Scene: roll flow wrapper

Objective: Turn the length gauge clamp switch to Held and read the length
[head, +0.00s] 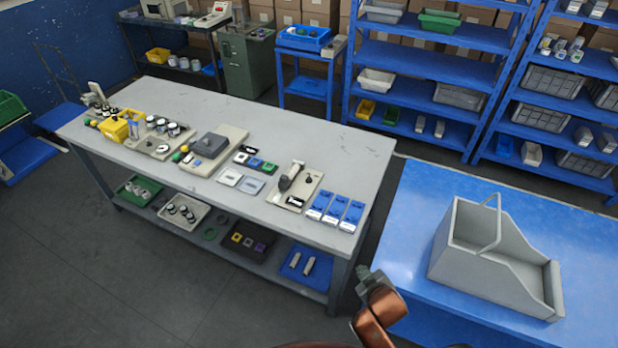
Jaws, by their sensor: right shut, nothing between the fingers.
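A beige-based device (304,191) stands near the right end of the grey workbench. It carries a dark-and-silver lever or slide, a small black knob and a small dark panel at its front. It may be the length gauge. Its markings, the clamp switch position and any reading are too small to make out. My right gripper (370,279) is at the lower middle, at the end of a copper-coloured arm. It is shut and empty, in front of the bench's right end and apart from the device. My left gripper is not in view.
Several blue blocks (335,209) lie right of the device. Flat plates and another beige device (213,149) sit to its left. A blue table (420,215) bears a grey open carrier (470,246). The bench's back right top is clear. Blue shelves (420,80) stand behind.

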